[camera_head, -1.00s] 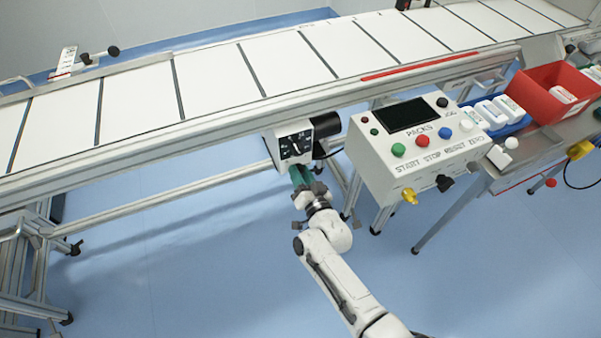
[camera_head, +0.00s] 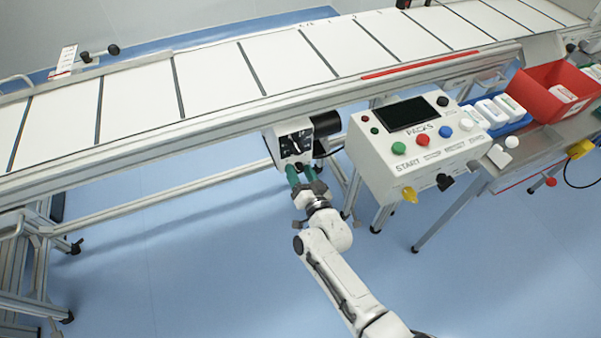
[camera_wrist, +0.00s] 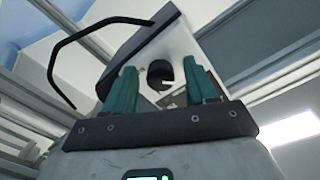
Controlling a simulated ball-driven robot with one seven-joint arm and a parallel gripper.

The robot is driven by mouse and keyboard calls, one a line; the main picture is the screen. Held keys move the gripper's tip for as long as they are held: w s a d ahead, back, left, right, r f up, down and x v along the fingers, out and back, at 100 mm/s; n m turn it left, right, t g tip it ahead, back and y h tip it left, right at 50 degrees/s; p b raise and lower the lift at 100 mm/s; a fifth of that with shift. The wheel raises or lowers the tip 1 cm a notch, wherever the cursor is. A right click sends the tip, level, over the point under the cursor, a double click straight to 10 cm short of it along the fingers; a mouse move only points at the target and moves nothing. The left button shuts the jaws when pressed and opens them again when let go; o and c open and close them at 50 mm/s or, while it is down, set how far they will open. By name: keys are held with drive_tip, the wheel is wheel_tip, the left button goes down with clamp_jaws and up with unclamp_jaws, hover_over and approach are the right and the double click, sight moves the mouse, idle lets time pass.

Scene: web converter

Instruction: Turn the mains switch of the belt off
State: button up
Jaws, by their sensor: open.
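A small white box with a dark switch panel (camera_head: 296,141) hangs under the conveyor belt's front rail, left of the control console. In the wrist view a round dark knob (camera_wrist: 160,74) shows on the box's white face, framed between my fingers. My gripper (camera_head: 299,170) has two green fingers pointing up at the lower part of the box. In the wrist view the fingers (camera_wrist: 163,88) stand apart with nothing between them in their grip. I cannot tell whether the fingertips touch the box. The knob's turned position is not readable.
The control console (camera_head: 415,140) with coloured buttons stands close on the right. The belt (camera_head: 220,80) runs above. A red bin (camera_head: 556,92) is at far right. Blue floor (camera_head: 190,270) is clear at lower left.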

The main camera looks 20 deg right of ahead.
drive_tip(key=s+p, duration=0.2)
drive_tip(key=s, duration=0.9)
drive_tip(key=shift+p, duration=0.3)
drive_tip(key=shift+a, duration=0.1)
drive_tip(key=s+d+r+n+g, duration=0.1)
drive_tip(key=s+d+r+g, duration=0.1)
drive_tip(key=s+g, duration=0.3)
drive_tip(key=s+d+r+n+g+p, duration=0.1)
drive_tip(key=s+g, duration=0.5)
drive_tip(key=s, duration=0.7)
drive_tip(key=s+d+r+n+g+p, duration=0.1)
drive_tip(key=s+d+r+n+g, duration=0.2)
drive_tip(key=s, duration=0.6)
wheel_tip(320, 180, up, 2)
drive_tip(key=d+g, duration=0.2)
drive_tip(key=g, duration=0.1)
drive_tip(key=shift+s, duration=0.4)
